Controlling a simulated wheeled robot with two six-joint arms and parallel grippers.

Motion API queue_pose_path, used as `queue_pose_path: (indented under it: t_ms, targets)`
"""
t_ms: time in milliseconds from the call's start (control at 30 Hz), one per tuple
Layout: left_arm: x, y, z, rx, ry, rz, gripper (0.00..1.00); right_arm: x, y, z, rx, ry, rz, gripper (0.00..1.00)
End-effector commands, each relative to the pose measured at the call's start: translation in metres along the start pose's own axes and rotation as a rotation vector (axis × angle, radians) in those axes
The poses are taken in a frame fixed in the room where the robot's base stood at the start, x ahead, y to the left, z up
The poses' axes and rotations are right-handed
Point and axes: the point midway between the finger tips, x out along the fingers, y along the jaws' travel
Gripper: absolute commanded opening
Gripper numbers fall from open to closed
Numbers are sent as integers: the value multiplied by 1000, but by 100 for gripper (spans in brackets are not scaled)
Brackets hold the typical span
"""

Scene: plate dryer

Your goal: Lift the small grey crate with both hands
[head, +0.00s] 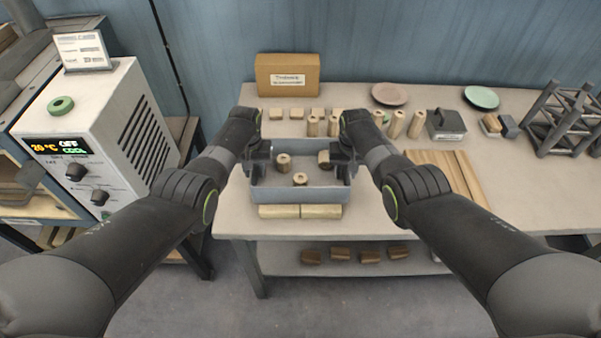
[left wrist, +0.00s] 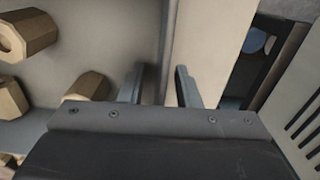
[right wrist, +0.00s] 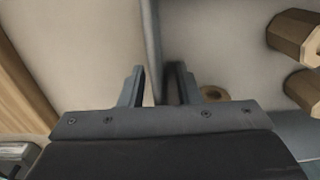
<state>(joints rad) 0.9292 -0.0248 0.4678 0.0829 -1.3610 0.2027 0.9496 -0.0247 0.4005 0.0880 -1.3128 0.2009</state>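The small grey crate (head: 300,195) stands on the table near its front edge, with three wooden pieces with holes (head: 300,179) visible inside. My left gripper (head: 260,158) is at the crate's left wall. In the left wrist view its fingers (left wrist: 161,82) are apart, one on each side of the thin wall (left wrist: 166,35). My right gripper (head: 343,158) is at the right wall. In the right wrist view its fingers (right wrist: 160,82) are also apart with the wall (right wrist: 151,35) between them, nearer the left finger. The crate appears level on the table.
Wooden strips (head: 300,212) lie just in front of the crate. Several wooden blocks and a cardboard box (head: 288,74) stand behind it. Wooden boards (head: 455,175) lie to the right. A white dryer unit (head: 100,130) stands left of the table.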

Motion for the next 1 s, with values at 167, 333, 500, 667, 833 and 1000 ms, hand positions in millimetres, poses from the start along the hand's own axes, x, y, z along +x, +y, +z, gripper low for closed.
queue_pose_path:
  t_ms: [167, 333, 500, 667, 833, 1000]
  targets:
    - [0, 0, 0, 0, 0, 0, 14, 0, 0, 0, 0, 0, 0, 14]
    - [0, 0, 0, 0, 0, 0, 0, 0, 0, 0, 0, -1, 0, 0]
    - [0, 0, 0, 0, 0, 0, 0, 0, 0, 0, 0, -1, 0, 0]
    - [0, 0, 0, 0, 0, 0, 0, 0, 0, 0, 0, -1, 0, 0]
    - [0, 0, 0, 0, 0, 0, 0, 0, 0, 0, 0, -1, 0, 0]
    - [0, 0, 0, 0, 0, 0, 0, 0, 0, 0, 0, -1, 0, 0]
